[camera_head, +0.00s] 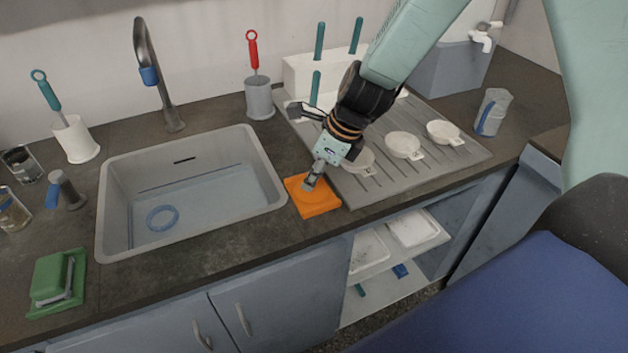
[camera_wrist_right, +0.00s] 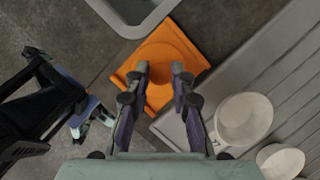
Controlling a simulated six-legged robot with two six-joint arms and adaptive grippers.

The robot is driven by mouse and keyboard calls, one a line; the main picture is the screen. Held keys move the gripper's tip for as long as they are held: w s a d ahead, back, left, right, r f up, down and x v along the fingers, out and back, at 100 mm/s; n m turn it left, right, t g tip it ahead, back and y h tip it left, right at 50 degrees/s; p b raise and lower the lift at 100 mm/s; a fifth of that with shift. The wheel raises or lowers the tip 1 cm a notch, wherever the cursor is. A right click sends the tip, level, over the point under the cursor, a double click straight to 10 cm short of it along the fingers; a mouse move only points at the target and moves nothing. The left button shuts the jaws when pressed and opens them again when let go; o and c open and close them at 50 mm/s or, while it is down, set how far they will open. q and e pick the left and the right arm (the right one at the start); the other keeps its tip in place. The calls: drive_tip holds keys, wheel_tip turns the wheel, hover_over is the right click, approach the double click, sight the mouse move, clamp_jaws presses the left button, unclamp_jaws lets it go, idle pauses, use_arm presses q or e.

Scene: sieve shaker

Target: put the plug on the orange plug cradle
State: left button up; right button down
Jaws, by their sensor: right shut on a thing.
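The orange plug cradle (camera_head: 325,208) is a square block on the counter between the sink and the ribbed drainboard. My right gripper (camera_head: 311,184) is directly above it, pointing down. In the wrist view the right fingertips (camera_wrist_right: 160,70) are over the middle of the cradle (camera_wrist_right: 188,52). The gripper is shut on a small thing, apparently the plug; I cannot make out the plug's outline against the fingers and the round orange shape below. Contact with the cradle cannot be told. A black jointed part with pale tips (camera_wrist_right: 88,118), seemingly my left gripper, shows at left in the wrist view; its opening is unclear.
The sink (camera_head: 190,232), with a blue ring (camera_head: 162,218) inside, lies left of the cradle. The drainboard (camera_head: 440,165) with several white pans lies right. A green block (camera_head: 48,278) sits at the far left. Bare counter lies behind the cradle.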

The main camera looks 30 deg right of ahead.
drive_tip(key=shift+s+f, duration=0.1)
drive_tip(key=shift+f, duration=0.05)
drive_tip(key=c, duration=1.2)
unclamp_jaws()
drive_tip(key=shift+o, duration=0.2)
